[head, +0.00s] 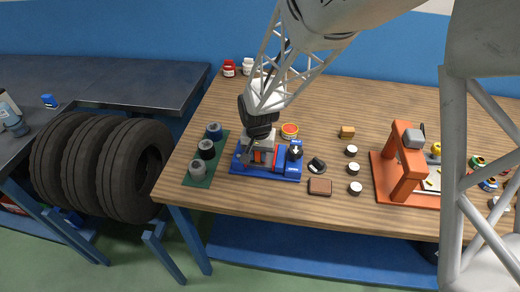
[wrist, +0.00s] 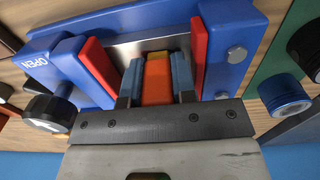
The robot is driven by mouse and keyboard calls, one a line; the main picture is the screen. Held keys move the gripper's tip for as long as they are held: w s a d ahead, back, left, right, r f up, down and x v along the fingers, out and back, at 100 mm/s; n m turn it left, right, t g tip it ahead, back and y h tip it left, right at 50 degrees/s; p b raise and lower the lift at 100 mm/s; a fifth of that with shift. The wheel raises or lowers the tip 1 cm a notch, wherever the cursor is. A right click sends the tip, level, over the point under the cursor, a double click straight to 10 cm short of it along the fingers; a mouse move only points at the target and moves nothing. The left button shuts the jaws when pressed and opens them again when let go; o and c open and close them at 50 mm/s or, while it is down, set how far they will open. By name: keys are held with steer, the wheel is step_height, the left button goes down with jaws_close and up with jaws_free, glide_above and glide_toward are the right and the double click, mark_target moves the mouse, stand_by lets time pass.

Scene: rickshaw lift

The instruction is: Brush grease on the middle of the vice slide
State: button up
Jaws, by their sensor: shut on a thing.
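The blue vice (head: 292,170) stands on the wooden bench, left of its middle. In the wrist view, the blue vice (wrist: 233,45) has two red jaw faces set apart, with the bare grey metal slide (wrist: 150,44) between them. My gripper (head: 263,152) is over the vice. In the wrist view, my gripper (wrist: 157,82) is shut on an orange piece with a yellow end, seemingly the brush (wrist: 157,85), held between the red jaws. The bristles are hidden, so I cannot tell whether they touch the slide. A yellow and red tin (head: 289,131) stands just behind the vice.
A green mat (head: 198,178) with several dark round pieces lies left of the vice. A brown block (head: 320,186) and several small white-topped pieces lie to its right. An orange press (head: 403,165) stands farther right. Tyres (head: 95,160) stand left of the bench.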

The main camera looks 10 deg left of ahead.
steer(key=shift+s, duration=1)
steer(key=shift+w, duration=2.7)
step_height(320, 180, up, 8)
steer(key=shift+d, duration=0.1)
steer(key=shift+d, duration=0.7)
steer(key=shift+f, duration=0.1)
